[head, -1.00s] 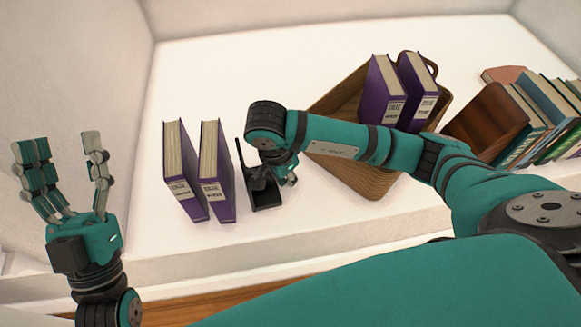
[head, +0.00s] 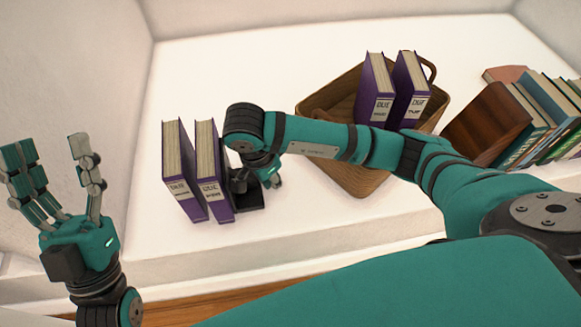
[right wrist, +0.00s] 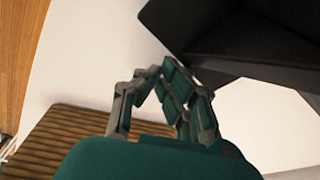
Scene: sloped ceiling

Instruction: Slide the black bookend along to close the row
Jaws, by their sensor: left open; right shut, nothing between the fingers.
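The black bookend (head: 249,195) stands on the white shelf at the right side of two upright purple books, close against the right book (head: 213,175). The left book (head: 180,170) stands just beside that one, with a narrow gap between them. My right gripper (head: 272,178) is shut and empty at the bookend's right side, partly hidden by its own wrist. In the right wrist view the shut fingers (right wrist: 170,85) are beside the large dark bookend (right wrist: 245,45); contact is hard to tell. My left gripper (head: 45,160) is open and empty, raised at the left.
A brown wicker basket (head: 350,178) behind my right arm holds two purple books (head: 392,90). A brown wooden block (head: 487,122) and a leaning row of books (head: 550,105) stand at the far right.

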